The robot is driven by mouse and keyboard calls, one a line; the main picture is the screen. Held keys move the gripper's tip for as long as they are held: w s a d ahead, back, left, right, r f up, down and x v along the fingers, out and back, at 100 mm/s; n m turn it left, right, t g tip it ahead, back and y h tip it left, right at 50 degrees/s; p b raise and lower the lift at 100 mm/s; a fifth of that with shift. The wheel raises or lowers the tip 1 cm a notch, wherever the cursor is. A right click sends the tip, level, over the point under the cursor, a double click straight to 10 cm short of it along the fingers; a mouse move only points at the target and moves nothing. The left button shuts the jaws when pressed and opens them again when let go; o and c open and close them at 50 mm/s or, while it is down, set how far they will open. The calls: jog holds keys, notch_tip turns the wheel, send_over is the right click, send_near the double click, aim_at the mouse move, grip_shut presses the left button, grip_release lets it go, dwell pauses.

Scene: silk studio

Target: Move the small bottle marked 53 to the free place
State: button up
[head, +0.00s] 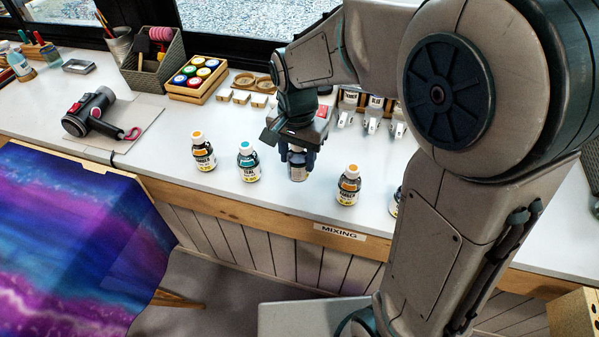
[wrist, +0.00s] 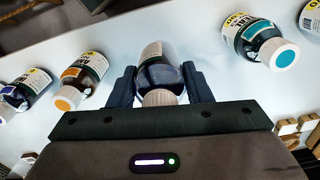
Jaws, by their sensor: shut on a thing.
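My gripper (head: 297,158) points down over the white bench and is shut on a small dark bottle (head: 298,172). In the wrist view the held bottle (wrist: 158,72) is between both fingers of my gripper (wrist: 160,85), with a pale cap towards the camera. Its label is turned away, so I cannot read a 53 on it. In the head view its base looks at or just above the bench; I cannot tell which. No marked free place is clear to me.
A teal-capped bottle (head: 249,163) and an orange-capped one (head: 203,152) stand left of my gripper. Another orange-capped bottle (head: 348,186) stands right, with one more (head: 395,204) partly behind my arm. A MIXING label (head: 340,231) marks the bench's front edge. Paint jars (head: 194,78) stand behind.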

aim_at(298, 170)
jog(key=shift+f, duration=2.25)
jog(key=shift+f, duration=0.2)
jog(key=o, duration=1)
jog(key=shift+o, duration=0.2)
jog(key=shift+r, duration=0.15)
